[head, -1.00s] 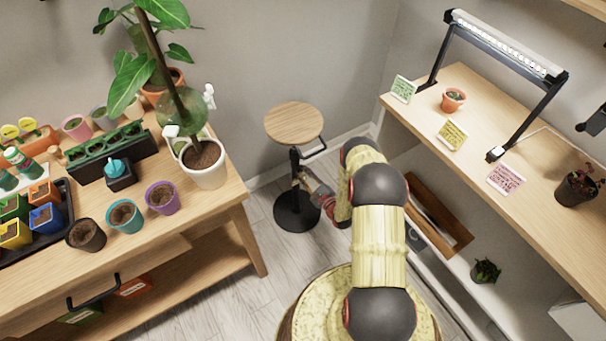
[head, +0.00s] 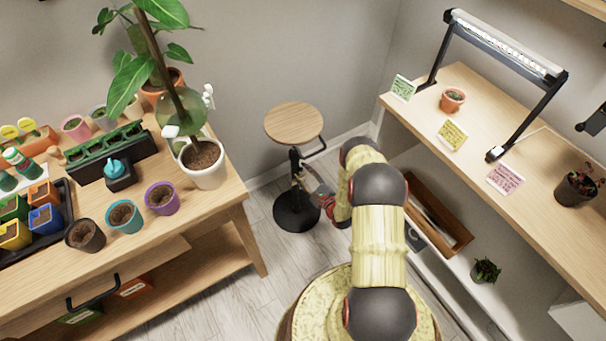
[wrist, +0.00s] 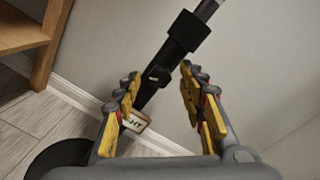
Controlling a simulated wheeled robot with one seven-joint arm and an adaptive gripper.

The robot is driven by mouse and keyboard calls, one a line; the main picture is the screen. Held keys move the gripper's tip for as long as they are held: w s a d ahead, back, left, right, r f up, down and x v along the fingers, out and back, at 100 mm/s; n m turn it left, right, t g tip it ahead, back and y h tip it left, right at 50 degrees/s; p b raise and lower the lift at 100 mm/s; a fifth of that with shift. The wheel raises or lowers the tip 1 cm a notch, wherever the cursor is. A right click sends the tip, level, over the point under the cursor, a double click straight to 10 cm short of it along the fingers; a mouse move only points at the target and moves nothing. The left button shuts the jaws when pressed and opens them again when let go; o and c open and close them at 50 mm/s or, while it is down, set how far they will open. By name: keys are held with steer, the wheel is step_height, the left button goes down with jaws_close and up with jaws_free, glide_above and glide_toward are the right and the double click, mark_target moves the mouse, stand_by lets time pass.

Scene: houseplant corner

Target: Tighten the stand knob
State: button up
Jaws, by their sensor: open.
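The stand has a round wooden top (head: 293,123), a black post and a round black base (head: 297,213) on the floor. In the wrist view its post (wrist: 185,42) runs slantwise across the picture, with a thicker collar. A small dark knob (wrist: 158,74) shows on the post below the collar. A pale tag (wrist: 136,122) with partly hidden lettering hangs lower down. My gripper (wrist: 158,95) is open, its yellow-padded fingers on either side of the lower post in the picture. I see no contact with the knob. In the head view my gripper (head: 306,182) is beside the post, under the top.
A wooden bench (head: 222,215) with pots and a tall plant stands to the left. A shelf unit (head: 480,115) with a grow lamp (head: 505,45) and small pots stands to the right. A wooden box (head: 462,240) sits on its lower shelf. Floor is clear between bench and stand.

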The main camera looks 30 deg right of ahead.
steer(key=s+d, duration=0.1)
steer(key=s, duration=1.1)
steer(key=shift+r, duration=0.15)
